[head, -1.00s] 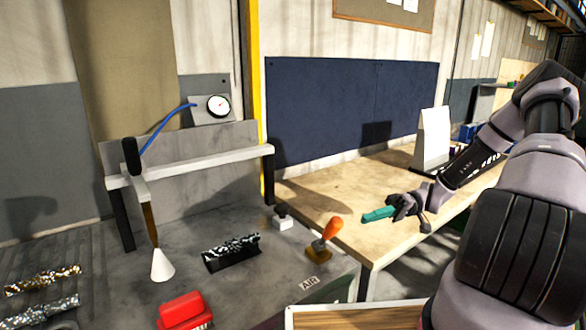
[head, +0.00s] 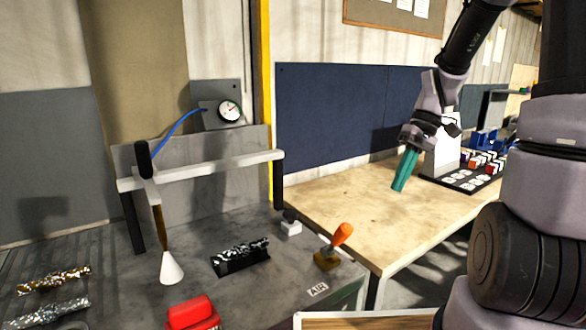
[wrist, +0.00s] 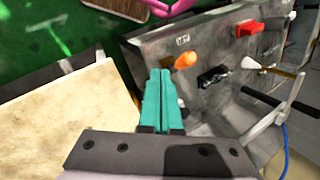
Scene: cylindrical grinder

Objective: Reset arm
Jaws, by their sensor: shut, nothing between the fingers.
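My arm is raised on the right of the head view. My gripper (head: 404,170) has teal fingers that point down above the wooden table, with nothing held. In the wrist view my gripper (wrist: 162,78) shows its two teal fingers side by side, shut, with no object between them. The fingertips are apart from the bench and its parts.
The grey grinder bench (head: 100,254) carries an orange-handled lever (head: 341,235), a red block (head: 190,312), a white cone (head: 172,268) and a dark speckled piece (head: 240,256). The wooden table (head: 335,205) is mostly clear; a black tray (head: 440,180) stands at its right.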

